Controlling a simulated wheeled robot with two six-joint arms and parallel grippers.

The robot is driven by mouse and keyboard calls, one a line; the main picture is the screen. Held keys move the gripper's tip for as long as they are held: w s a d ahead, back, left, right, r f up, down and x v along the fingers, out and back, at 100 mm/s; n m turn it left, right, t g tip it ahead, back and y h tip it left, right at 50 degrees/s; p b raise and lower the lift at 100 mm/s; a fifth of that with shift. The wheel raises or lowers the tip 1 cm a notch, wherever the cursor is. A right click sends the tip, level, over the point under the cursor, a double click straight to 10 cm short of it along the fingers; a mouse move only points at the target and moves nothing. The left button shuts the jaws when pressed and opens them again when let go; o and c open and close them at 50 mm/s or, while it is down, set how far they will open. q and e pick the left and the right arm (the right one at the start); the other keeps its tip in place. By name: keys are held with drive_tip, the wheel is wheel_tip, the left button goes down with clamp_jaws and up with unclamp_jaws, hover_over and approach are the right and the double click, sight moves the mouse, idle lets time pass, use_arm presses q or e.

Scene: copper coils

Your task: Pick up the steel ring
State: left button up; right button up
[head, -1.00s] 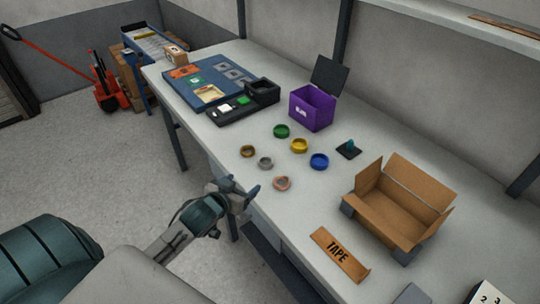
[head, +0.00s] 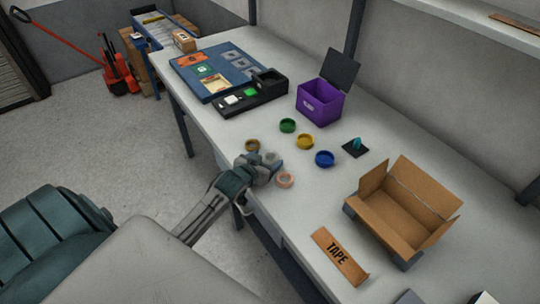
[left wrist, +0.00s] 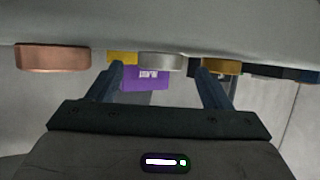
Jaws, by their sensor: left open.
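The steel ring (left wrist: 160,62) is a plain silver-grey band lying on the workbench. In the left wrist view, where the bench appears at the top, it shows in the gap between my two fingertips, a little beyond them. In the head view my left gripper (head: 268,165) is low over the bench's near edge and covers most of the steel ring. My left gripper is open, with one finger toward each side of the ring and nothing held. I cannot tell whether a finger touches it. My right gripper is not in view.
A copper ring (head: 285,180) and a bronze ring (head: 252,146) lie close on either side. Yellow (head: 305,142), green (head: 288,125) and blue (head: 324,159) rings lie behind.

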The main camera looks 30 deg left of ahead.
use_arm(q)
drive_tip(key=shift+x, duration=1)
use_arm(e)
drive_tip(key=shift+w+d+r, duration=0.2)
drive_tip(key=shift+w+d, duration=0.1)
use_arm(q)
drive_tip(key=shift+s, duration=0.1)
drive_tip(key=c, duration=1.2)
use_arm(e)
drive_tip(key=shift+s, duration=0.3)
use_arm(q)
drive_tip(key=shift+o, duration=0.2)
drive_tip(key=shift+r, duration=0.15)
